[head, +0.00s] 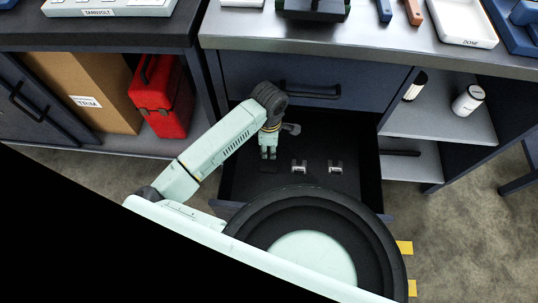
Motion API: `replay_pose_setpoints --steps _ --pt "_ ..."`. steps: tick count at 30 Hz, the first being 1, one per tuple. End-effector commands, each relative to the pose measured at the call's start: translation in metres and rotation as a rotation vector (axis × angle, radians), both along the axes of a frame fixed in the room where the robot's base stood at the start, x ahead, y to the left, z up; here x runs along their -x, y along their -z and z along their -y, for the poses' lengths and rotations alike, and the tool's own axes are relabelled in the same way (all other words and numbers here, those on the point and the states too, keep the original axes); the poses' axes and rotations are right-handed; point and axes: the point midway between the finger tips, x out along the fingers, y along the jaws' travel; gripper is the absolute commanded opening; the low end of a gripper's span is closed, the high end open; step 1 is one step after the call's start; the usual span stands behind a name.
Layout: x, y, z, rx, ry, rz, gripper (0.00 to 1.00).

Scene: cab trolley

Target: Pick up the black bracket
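My gripper (268,154) points down into the open dark drawer (315,185) of the middle cabinet, near its left side. A small dark shape (268,168) shows just below the fingertips. It may be the black bracket, but it is hard to make out against the dark drawer floor. I cannot tell whether the fingers touch it. Two small silver-grey brackets (299,166) (335,167) stand apart in a row to the right of the gripper.
A closed drawer with a dark handle (311,91) sits above the open one, under a metal worktop (370,37). A red toolbox (160,95) and cardboard box (95,88) stand on the left shelf. A white jar (467,101) is on the right shelf. My round base covers the drawer's front.

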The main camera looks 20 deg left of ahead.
Motion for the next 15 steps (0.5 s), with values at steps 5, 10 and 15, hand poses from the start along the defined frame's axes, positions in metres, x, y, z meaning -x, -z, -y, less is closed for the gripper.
replay_pose_setpoints --steps 5,10,15 --pt "0.0 0.015 0.0 0.001 -0.002 0.0 0.28" --pt "0.0 0.016 0.0 0.0 -0.001 0.0 0.28" --pt "0.0 0.016 0.0 0.0 -0.001 0.0 0.2"
